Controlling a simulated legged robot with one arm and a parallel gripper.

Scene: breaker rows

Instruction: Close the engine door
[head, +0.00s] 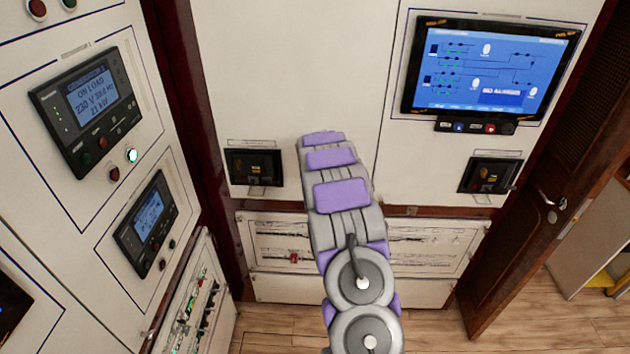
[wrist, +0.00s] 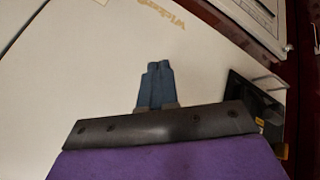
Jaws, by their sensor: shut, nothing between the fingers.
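A brown wooden door (head: 535,185) stands at the right in the head view, with a louvred upper part and a metal handle (head: 552,201) near its right edge. It looks open, with floor and furniture visible past that edge. No label shows that it is the engine door. My gripper (wrist: 158,66) is in the wrist view, its two dark fingers together and empty, in front of a pale panel. In the head view my arm reaches toward the white cabinet wall, left of the door, and hides the gripper. The door is not clearly identifiable in the wrist view.
A white cabinet (head: 300,70) carries a blue screen (head: 490,70) and black breakers (head: 255,167) and (head: 490,175). A control panel (head: 85,110) stands close at left. Wooden floor (head: 430,325) is clear before the door.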

